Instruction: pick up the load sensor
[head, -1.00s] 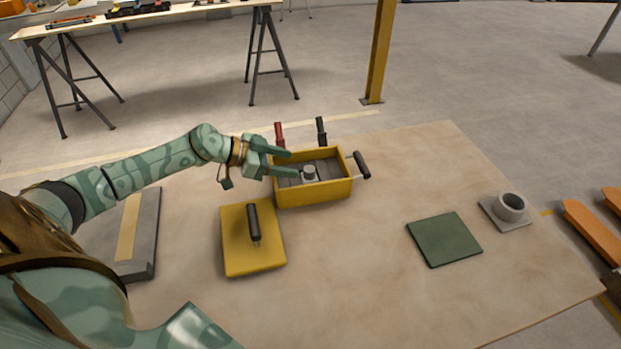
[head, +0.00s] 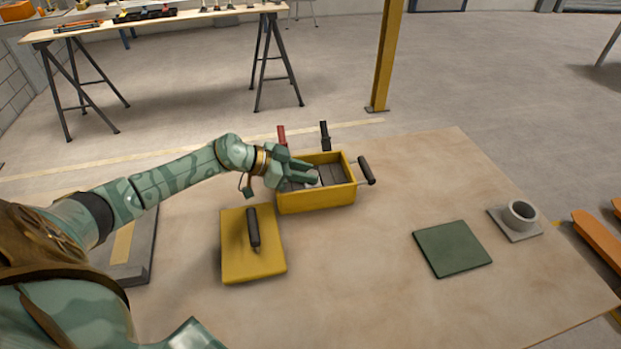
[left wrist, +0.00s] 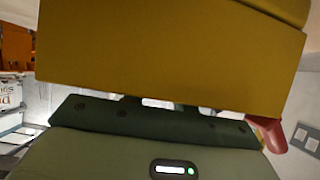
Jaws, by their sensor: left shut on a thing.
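The load sensor (head: 313,182), a small pale grey cylinder, is in the yellow open box (head: 318,200) at the middle of the table. My left gripper (head: 309,174) reaches over the box's left wall and is shut on the sensor. The fingers hide most of the sensor in the head view. In the left wrist view a yellow wall of the box (left wrist: 170,50) fills most of the picture and hides the fingertips and the sensor. I cannot tell whether the sensor is clear of the box floor. My right gripper is not in view.
A yellow lid (head: 240,260) with a black grip lies in front. A green square (head: 455,248) and a grey ring holder (head: 520,213) sit on the right. The table's front middle is clear.

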